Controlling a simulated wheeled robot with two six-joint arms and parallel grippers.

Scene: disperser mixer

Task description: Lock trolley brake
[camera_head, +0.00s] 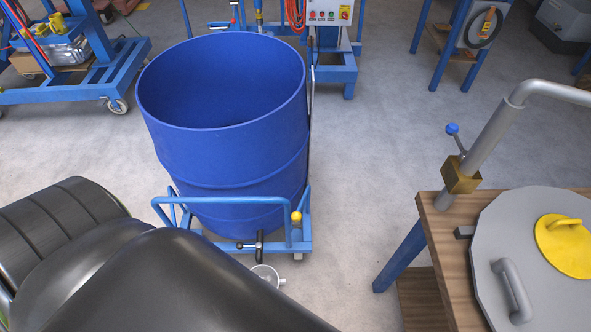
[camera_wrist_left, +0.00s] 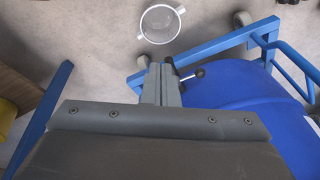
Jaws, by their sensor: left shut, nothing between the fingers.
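A blue trolley (camera_head: 301,236) carries a large open blue drum (camera_head: 225,160) in the middle of the head view. At its front edge are a black lever (camera_head: 260,243) with a ball end and a yellow knob (camera_head: 296,216). In the left wrist view, the trolley frame (camera_wrist_left: 228,41) runs diagonally beside the blue drum (camera_wrist_left: 245,115). A lever with a black ball (camera_wrist_left: 199,73) sits just right of my left gripper (camera_wrist_left: 159,72). The gripper is shut and empty; I cannot tell if it touches the lever. The left gripper is hidden behind my dark arm in the head view.
A wooden table (camera_head: 442,250) with a grey lid (camera_head: 535,265) stands at the right. A round grey-rimmed fitting (camera_head: 267,274) lies near the trolley's front; it also shows in the left wrist view (camera_wrist_left: 141,37). Clear floor (camera_head: 370,150) lies between trolley and table.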

